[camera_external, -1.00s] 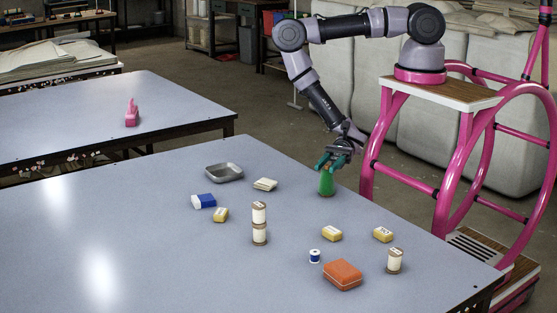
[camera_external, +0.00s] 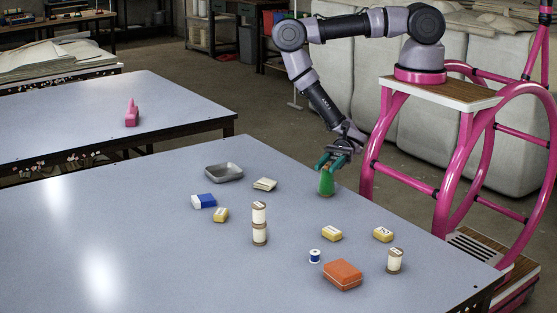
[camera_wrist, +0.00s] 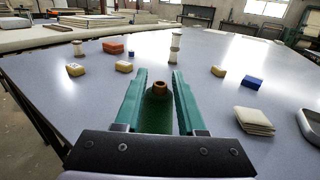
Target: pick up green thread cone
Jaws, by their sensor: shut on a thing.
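The green thread cone (camera_external: 326,184) stands upright on the table near its far right edge, below my gripper. My gripper (camera_external: 333,164) has its teal fingers around the upper part of the cone and is shut on it. In the wrist view the cone (camera_wrist: 158,112) sits between the two fingers of the gripper (camera_wrist: 160,95), with its brown tip showing. The cone's base appears to rest on the table.
The table's left part is clear.

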